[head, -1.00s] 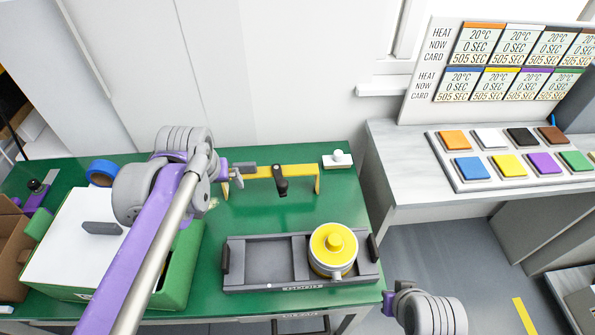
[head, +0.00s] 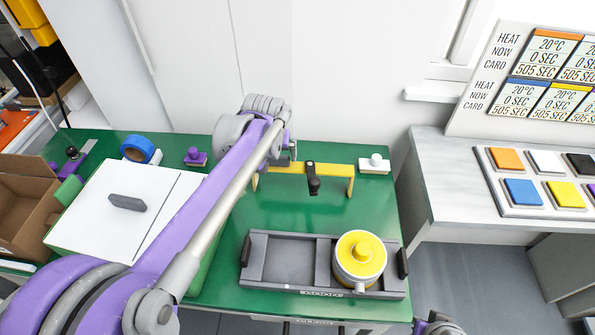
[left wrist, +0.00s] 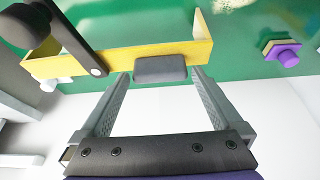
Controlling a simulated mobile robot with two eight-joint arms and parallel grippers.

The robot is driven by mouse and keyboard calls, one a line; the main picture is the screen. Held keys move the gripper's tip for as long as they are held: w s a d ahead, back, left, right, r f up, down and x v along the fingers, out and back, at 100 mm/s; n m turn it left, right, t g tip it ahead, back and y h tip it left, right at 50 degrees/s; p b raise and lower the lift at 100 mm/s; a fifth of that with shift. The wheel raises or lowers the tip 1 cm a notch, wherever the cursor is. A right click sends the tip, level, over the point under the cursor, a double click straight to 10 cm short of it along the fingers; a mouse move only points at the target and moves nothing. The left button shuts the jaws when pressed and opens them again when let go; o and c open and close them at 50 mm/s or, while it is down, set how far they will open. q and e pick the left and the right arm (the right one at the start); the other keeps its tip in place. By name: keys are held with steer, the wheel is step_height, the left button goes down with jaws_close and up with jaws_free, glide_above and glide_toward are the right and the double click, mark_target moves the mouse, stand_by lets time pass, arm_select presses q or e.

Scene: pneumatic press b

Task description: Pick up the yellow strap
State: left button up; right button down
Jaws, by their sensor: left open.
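The yellow strap (head: 333,172) stands like a low bridge on the green table, with a black lever (head: 313,180) at its middle. In the left wrist view the yellow strap (left wrist: 115,62) runs across the top, with a grey pad (left wrist: 160,68) on its edge. My left gripper (head: 287,158) is at the strap's left part, partly hidden by my arm. In the left wrist view its fingers (left wrist: 159,76) are open, their tips on either side of the grey pad. Contact cannot be told. Only a bit of my right arm's end (head: 420,326) shows at the bottom edge.
A grey tray (head: 287,286) with a yellow-topped round pot (head: 361,259) lies in front of the strap. A white block with a knob (head: 375,165) stands right of it. A purple knob (head: 195,157), blue tape (head: 139,149) and a white-lidded box (head: 100,205) are left.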

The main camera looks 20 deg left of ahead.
arm_select(q)
steer(key=shift+x, duration=1.15)
jaws_close()
